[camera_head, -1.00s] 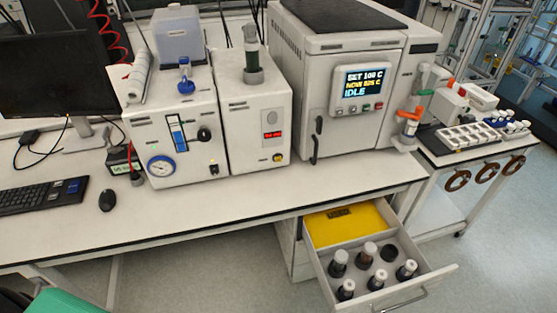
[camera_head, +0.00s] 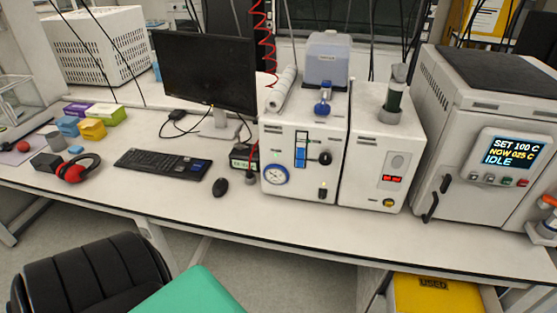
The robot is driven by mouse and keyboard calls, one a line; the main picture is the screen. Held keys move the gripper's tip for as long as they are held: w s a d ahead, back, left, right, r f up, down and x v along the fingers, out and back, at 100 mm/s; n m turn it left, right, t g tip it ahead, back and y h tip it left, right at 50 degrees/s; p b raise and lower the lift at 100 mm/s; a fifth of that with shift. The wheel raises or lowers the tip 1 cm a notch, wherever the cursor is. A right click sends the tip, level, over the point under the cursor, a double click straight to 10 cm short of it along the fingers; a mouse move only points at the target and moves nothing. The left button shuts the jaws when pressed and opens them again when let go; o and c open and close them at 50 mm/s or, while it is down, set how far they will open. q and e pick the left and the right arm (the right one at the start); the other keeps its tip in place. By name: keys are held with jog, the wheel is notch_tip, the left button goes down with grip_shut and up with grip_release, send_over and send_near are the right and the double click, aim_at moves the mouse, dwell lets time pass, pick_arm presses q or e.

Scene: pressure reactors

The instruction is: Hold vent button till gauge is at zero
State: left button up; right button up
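A round pressure gauge (camera_head: 275,175) with a blue rim and white face sits low on the front of a white instrument box (camera_head: 293,138). Its needle is too small to read. Above and right of it are a blue vertical flow tube (camera_head: 301,150) and a black knob (camera_head: 325,158). I cannot tell which control is the vent button. Neither gripper is in view.
A white oven (camera_head: 480,130) reading IDLE stands at right. Left are a monitor (camera_head: 207,70), keyboard (camera_head: 162,163), mouse (camera_head: 220,187) and red headphones (camera_head: 76,170). The bench front below the boxes is clear. A black chair (camera_head: 95,270) and green surface (camera_head: 195,295) are in front.

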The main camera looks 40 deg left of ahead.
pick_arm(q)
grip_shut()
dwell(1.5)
